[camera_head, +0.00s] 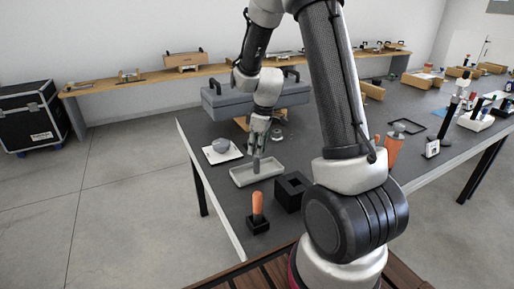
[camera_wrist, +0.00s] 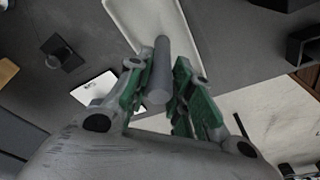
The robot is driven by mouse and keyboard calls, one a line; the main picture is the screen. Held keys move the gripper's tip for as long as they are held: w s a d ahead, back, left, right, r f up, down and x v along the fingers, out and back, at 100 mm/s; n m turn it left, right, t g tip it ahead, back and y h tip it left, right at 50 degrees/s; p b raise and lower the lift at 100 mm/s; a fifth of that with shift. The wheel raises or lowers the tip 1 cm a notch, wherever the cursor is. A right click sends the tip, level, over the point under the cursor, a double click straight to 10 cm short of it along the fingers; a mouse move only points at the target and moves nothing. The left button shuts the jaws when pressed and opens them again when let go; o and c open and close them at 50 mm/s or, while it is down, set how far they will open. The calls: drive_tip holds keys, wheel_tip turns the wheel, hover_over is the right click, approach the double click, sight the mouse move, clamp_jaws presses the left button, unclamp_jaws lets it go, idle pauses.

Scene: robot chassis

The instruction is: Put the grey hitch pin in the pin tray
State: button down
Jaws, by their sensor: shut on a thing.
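The grey hitch pin (camera_head: 256,165) is a plain grey rod. My gripper (camera_head: 257,148) is shut on it and holds it pointing down over the pin tray (camera_head: 241,182), a shallow light-grey rectangular tray near the table's left edge. In the wrist view the pin (camera_wrist: 161,65) sits between the green-padded fingers of my gripper (camera_wrist: 163,82), with the tray (camera_wrist: 125,12) behind its far end. I cannot tell whether the pin's lower end touches the tray floor.
A white plate with a grey round piece (camera_head: 221,146) lies just behind the tray. A black open box (camera_head: 291,190) stands right of it, and an orange-handled tool (camera_head: 257,208) stands in a black holder in front. A grey toolbox (camera_head: 222,101) is behind.

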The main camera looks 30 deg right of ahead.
drive_tip(key=c, duration=1.3)
unclamp_jaws()
drive_tip(key=shift+f, duration=0.1)
drive_tip(key=s+r+m, duration=0.1)
drive_tip(key=s+r, duration=0.3)
drive_tip(key=r, duration=1.2)
drive_tip(key=s+r+m+t, duration=0.1)
drive_tip(key=s+r+m, duration=0.1)
drive_tip(key=s, duration=0.5)
drive_tip(key=s+r+m+t, duration=0.1)
drive_tip(key=s+r+m, duration=0.1)
drive_tip(key=s, duration=0.6)
drive_tip(key=s+r+m+t+h, duration=0.1)
drive_tip(key=s+r+m, duration=0.1)
drive_tip(key=s+m, duration=0.2)
drive_tip(key=shift+s+d+r, duration=0.1)
drive_tip(key=shift+s+r, duration=0.05)
drive_tip(key=shift+s, duration=1.65)
